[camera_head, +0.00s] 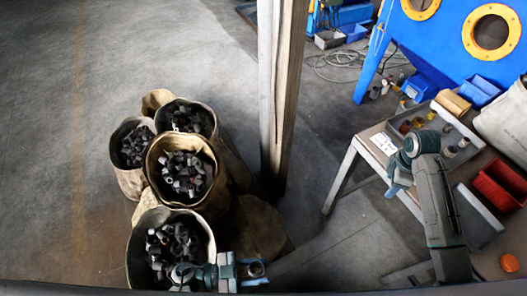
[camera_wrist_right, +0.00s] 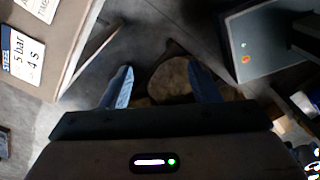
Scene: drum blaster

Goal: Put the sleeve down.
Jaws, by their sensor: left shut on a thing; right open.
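My left gripper (camera_head: 250,270) reaches in low at the bottom of the head view, beside the front sack. It is shut on the sleeve (camera_head: 257,269), a small dark, brownish ring-like piece seen partly between the fingers. The fingers hide some of the sleeve. My right gripper (camera_head: 396,181) hangs beside the left edge of the work table in the head view. In the right wrist view its two bluish fingers (camera_wrist_right: 163,85) are spread apart with nothing between them; a brown rounded shape lies on the floor beyond.
Several sacks of dark metal pieces (camera_head: 181,151) stand left of a pillar (camera_head: 280,90). The table (camera_head: 365,142) at right carries a red bin (camera_head: 500,184) and an orange round thing (camera_head: 509,262). A blue machine (camera_head: 450,35) stands behind. Floor at left is clear.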

